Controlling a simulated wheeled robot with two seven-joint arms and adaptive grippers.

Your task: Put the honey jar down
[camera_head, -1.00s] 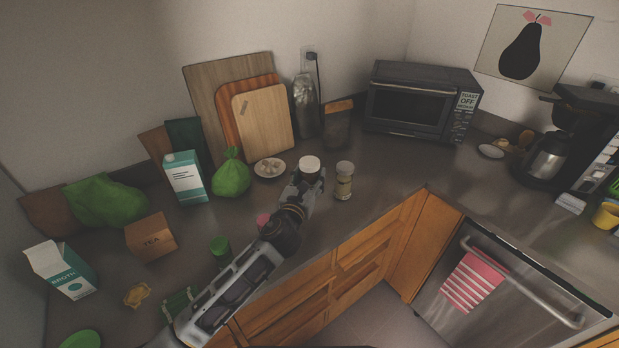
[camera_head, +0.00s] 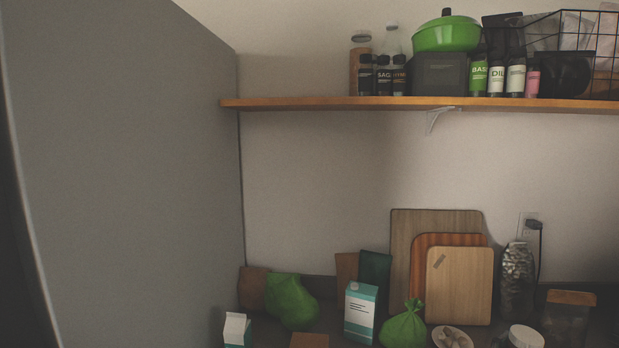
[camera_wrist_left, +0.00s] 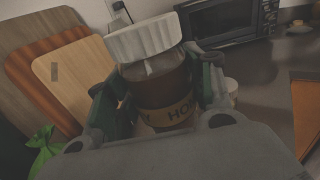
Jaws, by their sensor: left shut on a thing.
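The honey jar (camera_wrist_left: 155,85) fills the middle of the left wrist view, a dark jar with a ribbed white lid and a tan label with dark letters. My left gripper (camera_wrist_left: 157,104) is shut on it, with a green-grey finger on each side. In the head view only the jar's white lid (camera_head: 525,336) shows at the bottom edge; the rest is cut off. Whether the jar's base touches the counter is hidden. My right gripper is in neither view.
Cutting boards (camera_head: 459,285) lean on the wall behind a plate of small items (camera_head: 452,337). A green bag (camera_head: 404,324) and a teal carton (camera_head: 361,312) stand left of it. A glass jar (camera_head: 567,318) is at right. A loaded shelf (camera_head: 400,104) hangs above.

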